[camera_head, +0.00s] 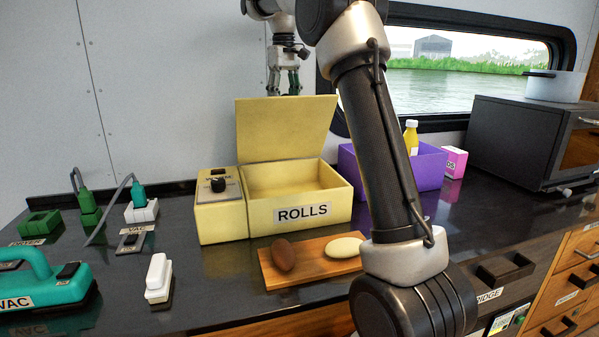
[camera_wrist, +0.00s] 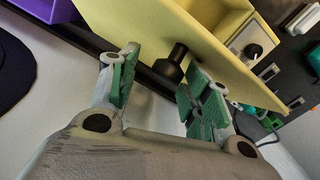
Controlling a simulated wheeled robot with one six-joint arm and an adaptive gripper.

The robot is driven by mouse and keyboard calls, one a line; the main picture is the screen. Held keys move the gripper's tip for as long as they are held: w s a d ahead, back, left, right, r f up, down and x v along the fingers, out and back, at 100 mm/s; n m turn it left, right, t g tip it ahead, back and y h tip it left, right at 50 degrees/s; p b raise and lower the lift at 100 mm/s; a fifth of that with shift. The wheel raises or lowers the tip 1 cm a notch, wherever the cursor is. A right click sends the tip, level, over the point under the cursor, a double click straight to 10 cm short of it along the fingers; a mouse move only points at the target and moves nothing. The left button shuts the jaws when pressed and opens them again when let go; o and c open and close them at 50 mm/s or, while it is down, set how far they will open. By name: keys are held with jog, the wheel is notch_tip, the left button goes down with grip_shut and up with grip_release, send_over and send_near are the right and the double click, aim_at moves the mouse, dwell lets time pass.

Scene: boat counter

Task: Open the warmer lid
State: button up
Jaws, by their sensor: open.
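The yellow warmer (camera_head: 222,222) stands on the counter with a "ROLLS" label on its front. Its lid (camera_head: 285,128) is raised, nearly upright or leaning slightly back, and the compartment below is exposed and looks empty. My gripper (camera_head: 284,82) is behind and above the lid, partly hidden by its top edge. In the wrist view my gripper (camera_wrist: 162,64) is open, its green-padded fingers pointing at the back of the lid (camera_wrist: 150,30). The lid's black knob (camera_wrist: 170,69) lies near or between the fingertips; I cannot tell whether they touch it.
A wooden board (camera_head: 310,272) with a brown roll (camera_head: 283,255) and a pale roll (camera_head: 344,247) lies in front of the warmer. A purple bin (camera_head: 428,170) stands to its right, a white switch-like block (camera_head: 158,278) to its left. A wall is behind.

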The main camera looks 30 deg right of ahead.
jog(key=s+a+f, duration=0.3)
jog(key=s+f, duration=1.1)
jog(key=f, duration=0.3)
jog(key=shift+s+f, duration=0.25)
jog(key=shift+s, duration=0.15)
jog(key=s+r+t, duration=0.2)
jog(key=s, duration=0.9)
jog(key=s+r+m+t, duration=0.1)
jog(key=s+r+t, duration=0.1)
jog(key=s, duration=0.9)
jog(key=shift+s+d+r, duration=0.15)
jog(key=shift+s+d, duration=0.2)
jog(key=shift+d, duration=0.1)
jog(key=shift+d, duration=0.1)
